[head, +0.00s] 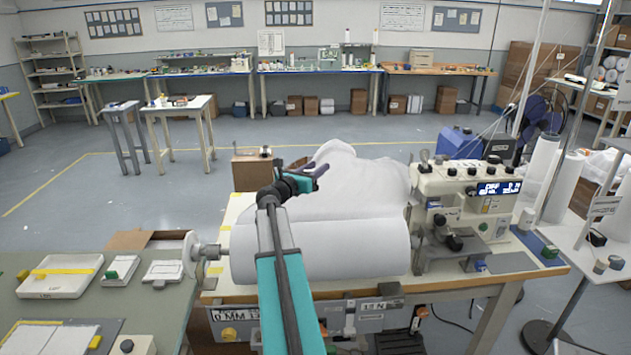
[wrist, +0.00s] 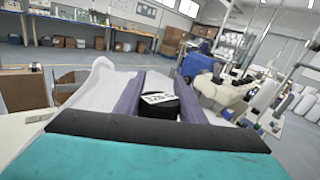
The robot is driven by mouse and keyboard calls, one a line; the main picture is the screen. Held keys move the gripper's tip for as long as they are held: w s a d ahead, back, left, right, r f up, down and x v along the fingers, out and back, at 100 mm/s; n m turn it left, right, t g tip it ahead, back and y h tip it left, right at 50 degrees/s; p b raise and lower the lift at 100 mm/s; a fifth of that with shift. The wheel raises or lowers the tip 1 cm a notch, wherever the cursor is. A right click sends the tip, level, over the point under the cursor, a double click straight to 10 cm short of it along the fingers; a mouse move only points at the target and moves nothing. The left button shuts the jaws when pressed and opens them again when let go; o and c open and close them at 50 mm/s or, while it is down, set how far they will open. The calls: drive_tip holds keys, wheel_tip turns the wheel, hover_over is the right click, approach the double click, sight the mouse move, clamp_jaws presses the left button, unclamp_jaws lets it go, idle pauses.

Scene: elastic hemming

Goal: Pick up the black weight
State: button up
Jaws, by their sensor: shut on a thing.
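The black weight (wrist: 160,107) is a short dark cylinder with a white printed label on top. In the wrist view it sits between the two purple fingers of my gripper (wrist: 155,100), which are shut on it. In the head view my gripper (head: 314,173) is raised above the white fabric roll, near the middle of the picture. There I cannot clearly tell the weight apart from the dark gripper parts.
A white fabric roll (head: 330,250) lies on the sewing table, with loose white cloth (head: 350,185) behind it. A sewing machine (head: 465,215) stands at the right. A green-topped bench (head: 50,310) with trays is at the left. Open floor (head: 110,200) lies beyond.

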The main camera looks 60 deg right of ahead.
drive_tip(key=shift+r, duration=1.15)
